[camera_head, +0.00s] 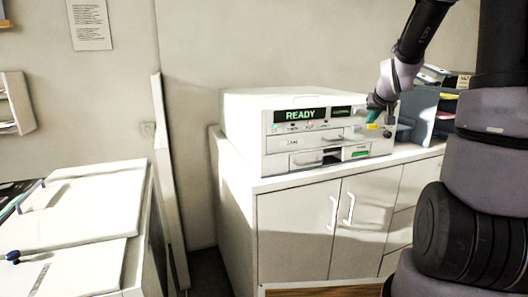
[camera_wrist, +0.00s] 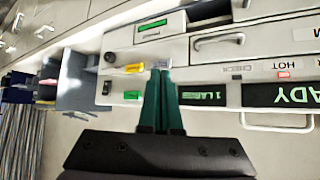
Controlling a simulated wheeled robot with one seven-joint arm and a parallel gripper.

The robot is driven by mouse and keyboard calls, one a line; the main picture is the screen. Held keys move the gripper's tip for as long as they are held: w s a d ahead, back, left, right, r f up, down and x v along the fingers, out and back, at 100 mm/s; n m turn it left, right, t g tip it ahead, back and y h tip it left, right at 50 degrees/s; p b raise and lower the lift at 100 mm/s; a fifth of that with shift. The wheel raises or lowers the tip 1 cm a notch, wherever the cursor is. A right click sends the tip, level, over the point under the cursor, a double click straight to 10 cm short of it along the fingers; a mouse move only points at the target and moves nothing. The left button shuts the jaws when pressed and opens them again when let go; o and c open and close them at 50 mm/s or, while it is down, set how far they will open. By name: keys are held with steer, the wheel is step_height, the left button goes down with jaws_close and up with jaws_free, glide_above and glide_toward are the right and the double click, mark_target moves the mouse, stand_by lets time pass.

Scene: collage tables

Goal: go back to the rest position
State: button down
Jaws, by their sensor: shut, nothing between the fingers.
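My gripper (camera_head: 374,113) is in front of the right part of a white machine (camera_head: 243,135) in the head view. In the wrist view its two green fingers (camera_wrist: 161,74) lie together with nothing between them. The fingers overlap the machine's front panel in that view; I cannot tell whether they touch it. The machine's display (camera_head: 300,114) reads READY. A lower drawer (camera_head: 318,158) on its front looks a little pulled out.
The machine stands on a white cabinet (camera_head: 294,236) with handled doors. A dark organizer (camera_head: 421,108) with papers is close on the machine's right. A white worktop (camera_head: 75,215) fills the left foreground, with a narrow gap of floor (camera_head: 208,272) between it and the cabinet.

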steer(key=s+a+r+g+y, duration=0.1)
steer(key=s+a+r, duration=0.2)
steer(key=s, duration=0.6)
steer(key=s+a+r+m+y, duration=0.1)
steer(key=s+a+r, duration=0.3)
steer(key=s, duration=0.6)
steer(key=s+a+r+g+y, duration=0.1)
steer(key=s+a+r+y, duration=0.1)
steer(key=s+a, duration=0.4)
steer(key=s+r, duration=0.1)
steer(key=s, duration=0.3)
steer(key=shift+s+a+r+m+g, duration=0.15)
steer(key=shift+s+a+m+g, duration=0.15)
steer(key=shift+a+m, duration=0.1)
